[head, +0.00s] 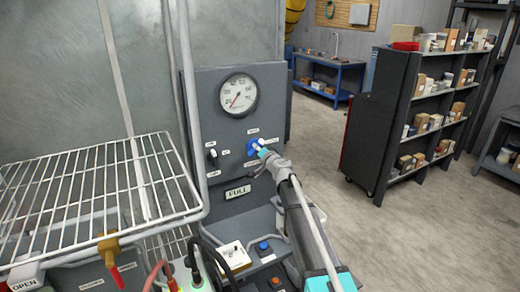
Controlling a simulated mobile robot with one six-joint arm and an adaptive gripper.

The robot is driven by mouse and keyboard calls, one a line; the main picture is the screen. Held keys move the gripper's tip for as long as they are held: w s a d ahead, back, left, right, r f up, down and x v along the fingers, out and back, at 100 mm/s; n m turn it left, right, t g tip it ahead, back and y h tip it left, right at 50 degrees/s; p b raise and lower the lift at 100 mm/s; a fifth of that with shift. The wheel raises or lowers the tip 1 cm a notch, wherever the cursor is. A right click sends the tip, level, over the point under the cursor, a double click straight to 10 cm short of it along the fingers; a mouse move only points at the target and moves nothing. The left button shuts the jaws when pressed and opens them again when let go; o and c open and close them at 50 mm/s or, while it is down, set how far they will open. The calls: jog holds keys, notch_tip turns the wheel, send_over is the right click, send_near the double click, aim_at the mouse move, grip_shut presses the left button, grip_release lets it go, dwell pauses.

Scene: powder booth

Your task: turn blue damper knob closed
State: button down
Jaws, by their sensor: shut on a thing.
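The blue damper knob (252,146) is on the dark grey upright panel, below a round white gauge (238,95). Small labels surround the knob, too small to read. My gripper (262,152) reaches up from the lower right with its pale cyan fingertips at the knob, shut on it. The fingers and wrist hide the knob's lower right side, and its pointer direction cannot be made out.
A small black switch (212,154) sits left of the knob, above a "FULL" sign (238,192). Blue (263,246) and orange buttons are below. Open floor lies right, before shelves (420,125).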

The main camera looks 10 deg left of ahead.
jog(key=shift+w, duration=0.1)
jog(key=m, duration=0.3)
jog(key=shift+w, duration=0.1)
jog(key=m, duration=0.5)
jog(key=shift+a+f, duration=0.1)
dwell(0.4)
jog(key=c, duration=0.7)
grip_release()
jog(key=shift+o, duration=0.2)
